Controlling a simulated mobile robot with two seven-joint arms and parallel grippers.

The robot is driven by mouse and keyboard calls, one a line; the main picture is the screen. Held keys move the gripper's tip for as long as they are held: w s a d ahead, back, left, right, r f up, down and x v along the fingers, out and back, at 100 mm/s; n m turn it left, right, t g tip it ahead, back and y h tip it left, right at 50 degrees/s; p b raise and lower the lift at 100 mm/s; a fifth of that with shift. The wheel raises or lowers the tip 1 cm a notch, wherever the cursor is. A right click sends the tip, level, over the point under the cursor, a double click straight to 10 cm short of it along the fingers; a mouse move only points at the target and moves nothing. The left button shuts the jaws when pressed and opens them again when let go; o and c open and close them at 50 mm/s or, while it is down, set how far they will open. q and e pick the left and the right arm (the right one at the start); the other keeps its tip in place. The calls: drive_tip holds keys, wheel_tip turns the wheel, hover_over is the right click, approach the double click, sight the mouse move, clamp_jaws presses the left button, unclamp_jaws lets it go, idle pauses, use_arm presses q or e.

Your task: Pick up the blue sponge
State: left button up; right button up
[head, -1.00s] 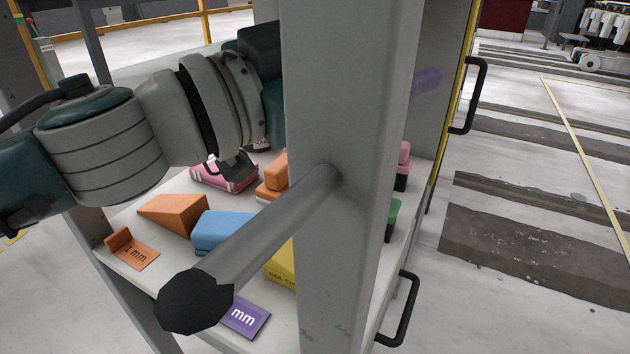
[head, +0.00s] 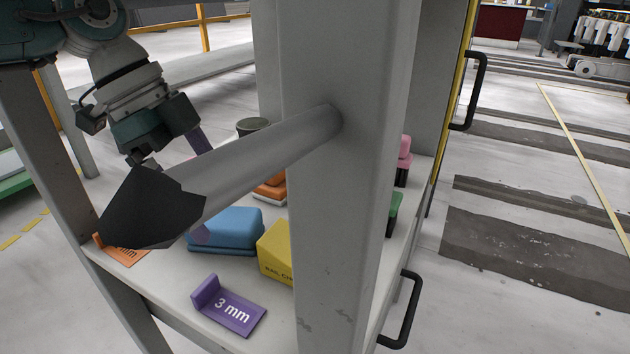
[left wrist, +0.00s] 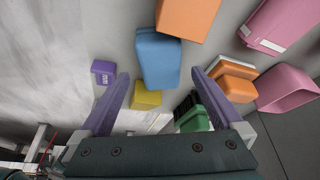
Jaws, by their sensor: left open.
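The blue sponge (head: 232,229) is a wedge-like blue block on the pale shelf (head: 185,290), partly hidden behind a grey bar. In the left wrist view the blue sponge (left wrist: 158,60) lies below and between the fingers. My left gripper (left wrist: 168,77) is open, its two purple fingers pointing down over the shelf. My right gripper is not in view.
The grey bar (head: 260,145) juts from the thick post (head: 350,180) across the view. A yellow block (head: 273,253) stands right of the sponge, a purple 3 mm tag (head: 228,306) in front.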

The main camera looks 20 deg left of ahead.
sight(220, 216)
use_arm(q)
drive_tip(key=b+x, duration=0.1)
drive_tip(key=x, duration=0.2)
drive_tip(key=shift+w+d+f+b, duration=0.1)
drive_tip(key=shift+d+f+b, duration=0.05)
drive_tip(key=shift+f+b, duration=0.2)
drive_tip(key=shift+r, duration=0.15)
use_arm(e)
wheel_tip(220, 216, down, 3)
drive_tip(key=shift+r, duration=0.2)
use_arm(q)
drive_tip(key=shift+f+p, duration=0.25)
drive_tip(key=shift+p, duration=0.1)
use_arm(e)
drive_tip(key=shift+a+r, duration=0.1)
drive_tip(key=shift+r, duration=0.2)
use_arm(q)
drive_tip(key=shift+c, duration=0.2)
drive_tip(key=c, duration=1.3)
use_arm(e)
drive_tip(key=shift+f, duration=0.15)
